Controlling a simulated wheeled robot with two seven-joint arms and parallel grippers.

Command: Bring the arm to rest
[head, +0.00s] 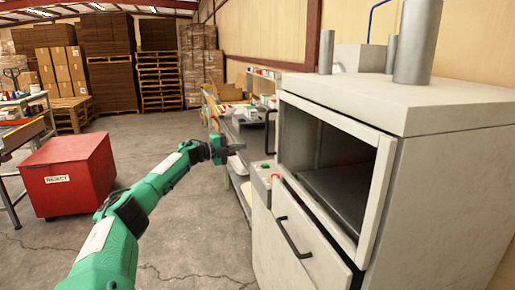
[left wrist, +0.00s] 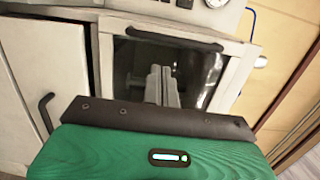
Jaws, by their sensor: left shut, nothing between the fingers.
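My left arm reaches in from the bottom left of the head view, and its gripper (head: 232,149) is in the air just left of the machine. In the left wrist view the two fingers (left wrist: 162,85) are together with nothing between them. Behind them in that view is a dark window (left wrist: 205,75) in a pale frame with a dark bar handle. My right gripper is in neither view.
The pale machine (head: 445,170) with an open dark chamber and a lower door handle (head: 292,238) stands close on the right. A red reject bin (head: 70,175) stands left. A cluttered bench (head: 240,130) runs behind the gripper. Stacked pallets (head: 160,80) stand far back. Floor between is clear.

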